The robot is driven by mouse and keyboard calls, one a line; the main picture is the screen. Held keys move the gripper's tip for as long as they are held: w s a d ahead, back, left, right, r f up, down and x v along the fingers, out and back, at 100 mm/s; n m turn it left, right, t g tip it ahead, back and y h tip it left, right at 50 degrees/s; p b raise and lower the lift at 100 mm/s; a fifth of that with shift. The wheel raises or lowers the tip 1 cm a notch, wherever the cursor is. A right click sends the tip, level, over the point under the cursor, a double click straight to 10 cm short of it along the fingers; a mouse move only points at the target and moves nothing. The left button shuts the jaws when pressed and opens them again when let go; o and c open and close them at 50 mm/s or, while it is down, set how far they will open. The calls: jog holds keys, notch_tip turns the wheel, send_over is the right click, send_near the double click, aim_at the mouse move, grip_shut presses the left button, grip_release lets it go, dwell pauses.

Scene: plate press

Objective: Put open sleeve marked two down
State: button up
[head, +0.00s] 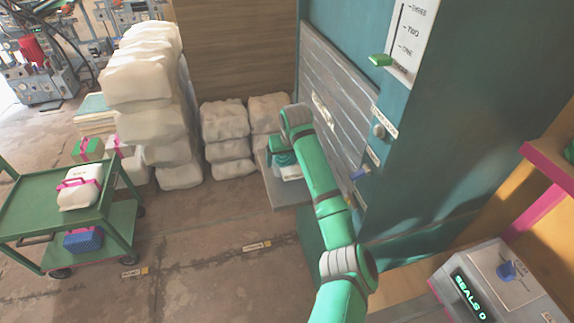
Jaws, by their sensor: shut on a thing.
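My gripper (283,160) is at the left edge of the teal press (448,90), over the grey shelf (285,195). It is shut on the open sleeve (291,173), of which only a small pale part with dark marks shows below the gripper. The marks are too small to read. My arm and gripper hide the rest of the sleeve. I cannot tell whether the sleeve touches the shelf.
A green trolley (112,216) at left carries a white pack with a pink strap (78,193). Tall pale stacks (150,75) stand behind. A seals box (500,283) is at lower right. The middle floor is clear.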

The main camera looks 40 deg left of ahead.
jog(key=shift+w+f, duration=0.2)
jog(key=shift+f, duration=1.5)
jog(key=shift+f, duration=0.15)
jog(key=o, duration=0.8)
